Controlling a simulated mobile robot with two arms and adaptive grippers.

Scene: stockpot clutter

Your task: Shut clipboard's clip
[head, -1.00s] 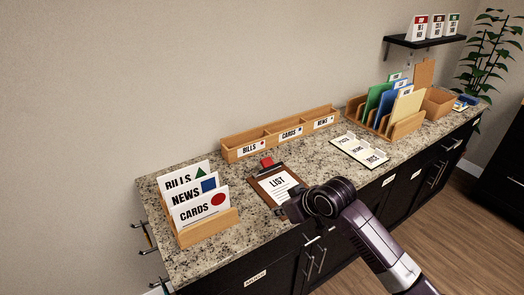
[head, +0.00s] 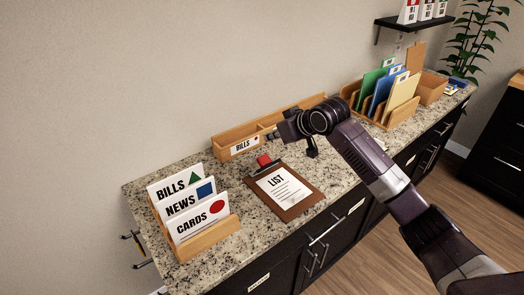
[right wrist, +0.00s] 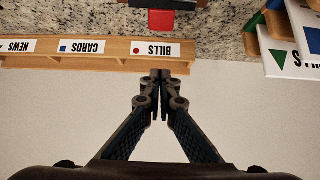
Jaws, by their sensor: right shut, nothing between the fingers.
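The brown clipboard (head: 298,209) lies on the granite counter with a white LIST sheet (head: 283,187) on it. Its clip, with a red tab (head: 264,160), is at the board's far end; the tab appears tilted up from the board. The red tab also shows at the top of the right wrist view (right wrist: 161,20). My right gripper (head: 274,135) is above the counter, beyond the clip and near the BILLS end of the wooden tray. In the right wrist view its fingertips (right wrist: 160,75) are together and empty, apart from the clip. My left gripper is not in view.
A wooden tray with labelled compartments (head: 224,143) stands along the wall behind the clipboard. A card holder (head: 208,240) with BILLS, NEWS and CARDS cards is at left. A folder rack (head: 405,111) stands at right. Bare counter (head: 250,215) lies between card holder and clipboard.

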